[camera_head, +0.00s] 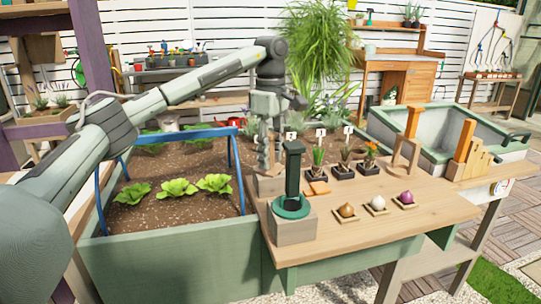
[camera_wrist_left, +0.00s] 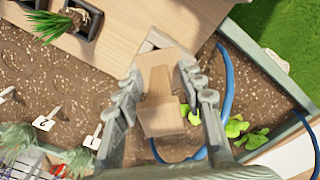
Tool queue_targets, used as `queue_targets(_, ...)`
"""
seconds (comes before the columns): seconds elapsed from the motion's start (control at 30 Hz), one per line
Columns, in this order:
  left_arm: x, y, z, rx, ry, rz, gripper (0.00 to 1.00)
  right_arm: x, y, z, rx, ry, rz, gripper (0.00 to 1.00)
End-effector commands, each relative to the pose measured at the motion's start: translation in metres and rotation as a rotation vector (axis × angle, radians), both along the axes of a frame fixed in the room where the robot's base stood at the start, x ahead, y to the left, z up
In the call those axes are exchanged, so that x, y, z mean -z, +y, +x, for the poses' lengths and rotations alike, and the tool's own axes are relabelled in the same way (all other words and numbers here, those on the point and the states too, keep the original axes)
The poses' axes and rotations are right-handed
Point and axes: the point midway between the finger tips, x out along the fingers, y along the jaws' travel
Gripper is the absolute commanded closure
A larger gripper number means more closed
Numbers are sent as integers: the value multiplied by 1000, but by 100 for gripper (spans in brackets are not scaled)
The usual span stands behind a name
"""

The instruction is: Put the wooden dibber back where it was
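My left gripper (camera_head: 265,168) points down over the back left corner of the wooden table, just above a pale wooden block (camera_head: 269,185). In the left wrist view its two fingers (camera_wrist_left: 160,85) stand apart, one on each side of a light wooden piece (camera_wrist_left: 161,121) with a wide end and a narrower shaft, which looks like the dibber. The shaft runs down to the block at the table edge. I see narrow gaps beside the wood, and no clear grip. In the head view the fingers mostly hide the dibber. My right gripper is not in view.
A green tool (camera_head: 293,170) stands on a wooden block close to the right of the gripper. Potted plants (camera_head: 344,170) and small trays with bulbs (camera_head: 376,207) stand farther right. A blue frame (camera_head: 240,180) rises over the soil bed on the left.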

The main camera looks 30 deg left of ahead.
Motion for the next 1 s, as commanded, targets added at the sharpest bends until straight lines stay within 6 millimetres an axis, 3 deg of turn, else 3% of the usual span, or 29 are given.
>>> queue_targets(0.33,-73,-1,1,1,-5,-1,61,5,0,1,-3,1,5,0)
queue_targets(0.5,-103,0,1,1,-3,0,61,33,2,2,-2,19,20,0)
queue_targets(0.7,-117,0,0,0,-1,0,61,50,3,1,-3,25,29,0)
queue_targets(1.0,-117,0,0,1,0,0,61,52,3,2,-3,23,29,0)
